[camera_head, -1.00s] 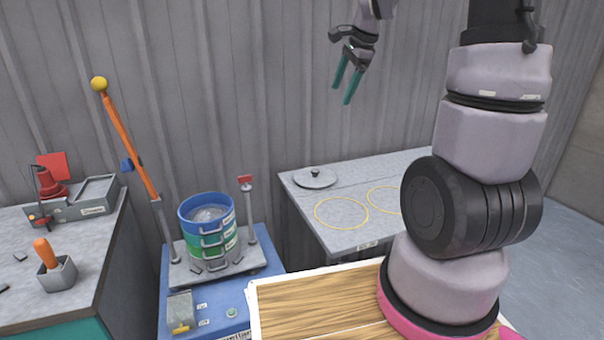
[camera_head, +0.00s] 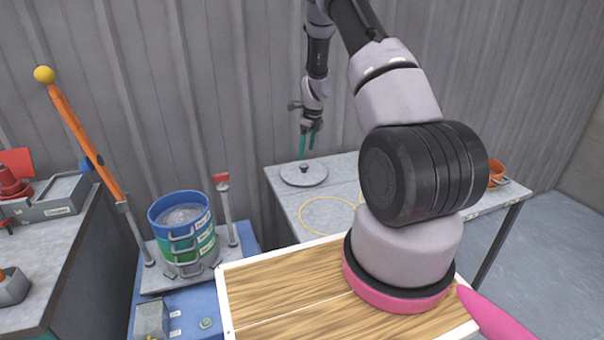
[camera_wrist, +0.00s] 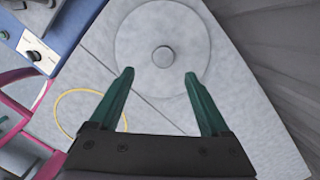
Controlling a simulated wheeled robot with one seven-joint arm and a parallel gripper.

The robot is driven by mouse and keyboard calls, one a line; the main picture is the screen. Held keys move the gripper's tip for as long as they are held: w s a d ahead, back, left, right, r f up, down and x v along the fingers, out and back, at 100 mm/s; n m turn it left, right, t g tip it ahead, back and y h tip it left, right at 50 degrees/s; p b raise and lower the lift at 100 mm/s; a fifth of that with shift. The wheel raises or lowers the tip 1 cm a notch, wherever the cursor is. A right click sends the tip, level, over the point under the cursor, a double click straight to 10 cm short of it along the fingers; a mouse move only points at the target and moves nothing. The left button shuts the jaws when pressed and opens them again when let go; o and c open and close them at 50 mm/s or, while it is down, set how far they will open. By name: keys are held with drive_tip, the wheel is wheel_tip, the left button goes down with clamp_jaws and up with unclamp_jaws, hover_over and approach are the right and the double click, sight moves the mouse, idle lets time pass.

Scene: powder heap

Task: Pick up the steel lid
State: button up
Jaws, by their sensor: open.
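The steel lid (camera_head: 304,175) is a flat grey disc with a dark round knob in its middle. It lies flat at the back left corner of the grey table (camera_head: 290,205). In the wrist view the lid (camera_wrist: 135,50) is seen from above, with its knob (camera_wrist: 163,57) ahead of and between the fingertips. My gripper (camera_head: 308,146) has green fingers pointing down over the lid, apart from the knob. In the wrist view the fingers of my gripper (camera_wrist: 160,75) are spread and nothing is between them.
A yellow ring (camera_head: 327,232) is marked on the table in front of the lid. A stack of blue and green sieves (camera_head: 180,230) stands on a blue machine at left, beside a post (camera_head: 228,215). An orange pot (camera_head: 496,172) is at the table's right. The corrugated wall is close behind.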

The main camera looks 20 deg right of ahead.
sight(304, 165)
drive_tip(key=f, duration=0.2)
drive_tip(key=w+f, duration=0.1)
drive_tip(key=f, duration=0.4)
drive_tip(key=shift+w+a+f, duration=0.2)
drive_tip(key=shift+f, duration=0.05)
clamp_jaws()
